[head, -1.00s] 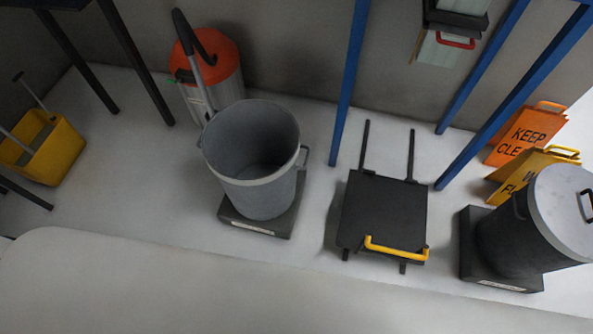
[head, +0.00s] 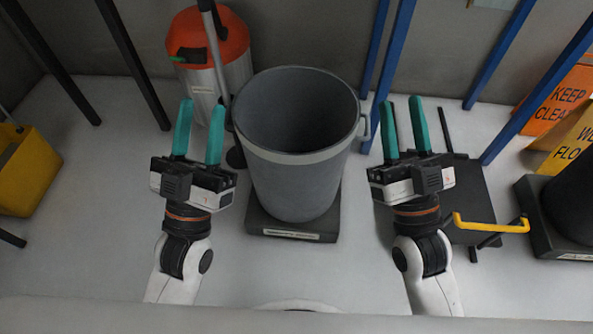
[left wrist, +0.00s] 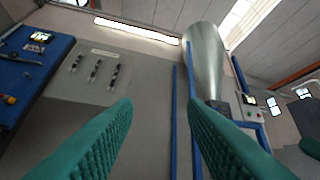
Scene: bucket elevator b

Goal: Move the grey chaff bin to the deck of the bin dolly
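The grey chaff bin (head: 296,175) is an open, empty-looking round bin standing upright on a low dark base (head: 290,229) in the middle of the head view. The bin dolly, a flat black deck (head: 472,190) with a yellow handle (head: 490,224), is on the floor to the right, partly hidden by my right arm. My left gripper (head: 200,132) is open and empty, left of the bin. My right gripper (head: 404,125) is open and empty, right of the bin near its side handle (head: 364,128). The left wrist view shows teal fingers apart with nothing between them.
An orange-topped vacuum (head: 208,55) stands behind the bin at the left. A yellow bucket (head: 25,170) is far left. Blue posts (head: 393,70) rise behind the dolly. Floor signs (head: 560,100) and a dark bin (head: 572,205) on a base are at the right.

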